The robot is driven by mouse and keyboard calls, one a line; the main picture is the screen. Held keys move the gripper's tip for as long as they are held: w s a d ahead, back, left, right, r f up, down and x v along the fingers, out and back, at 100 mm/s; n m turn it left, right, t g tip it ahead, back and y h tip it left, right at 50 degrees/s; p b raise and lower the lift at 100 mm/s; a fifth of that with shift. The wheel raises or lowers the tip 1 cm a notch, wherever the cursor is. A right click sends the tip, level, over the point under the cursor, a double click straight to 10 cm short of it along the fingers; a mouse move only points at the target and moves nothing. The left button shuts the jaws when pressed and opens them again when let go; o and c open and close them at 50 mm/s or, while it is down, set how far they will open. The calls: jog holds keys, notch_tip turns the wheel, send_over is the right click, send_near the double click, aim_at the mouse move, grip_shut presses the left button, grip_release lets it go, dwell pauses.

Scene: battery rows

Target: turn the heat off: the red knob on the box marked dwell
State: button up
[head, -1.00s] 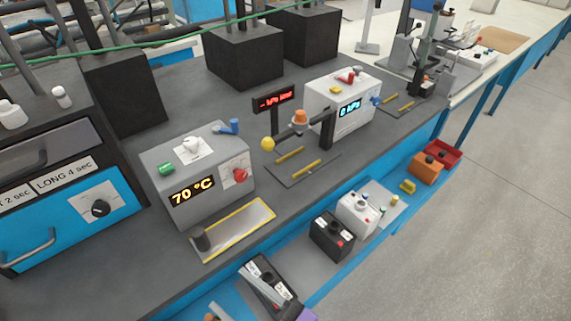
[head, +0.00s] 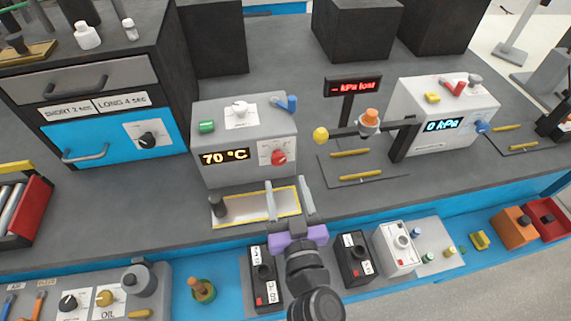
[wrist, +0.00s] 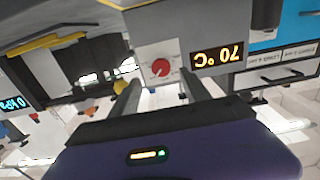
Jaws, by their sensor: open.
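The red knob (head: 278,157) sits on the front right of a grey box (head: 205,172) whose yellow display reads 70 °C. I cannot read the word dwell on any box. The knob's white plate has fine marks too small to read. My gripper (head: 288,190) is open and empty, its two fingers upright over the yellow-edged tray, in front of and below the knob. In the upside-down wrist view the red knob (wrist: 160,68) shows between and beyond the fingers, apart from them. The box's top carries a green button, a white knob and a blue lever.
A yellow-edged tray (head: 233,220) with a dark post lies before the box. Left stands a blue-fronted unit (head: 110,148) labelled SHORT 2 sec and LONG 4 sec, with a black knob (head: 147,140). Right are a bar on a stand and a 0 kPa box (head: 460,140).

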aim_at(279, 163)
jog(key=shift+p+x, duration=0.6)
jog(key=shift+x, duration=2.45)
jog(key=shift+a, duration=0.1)
grip_shut()
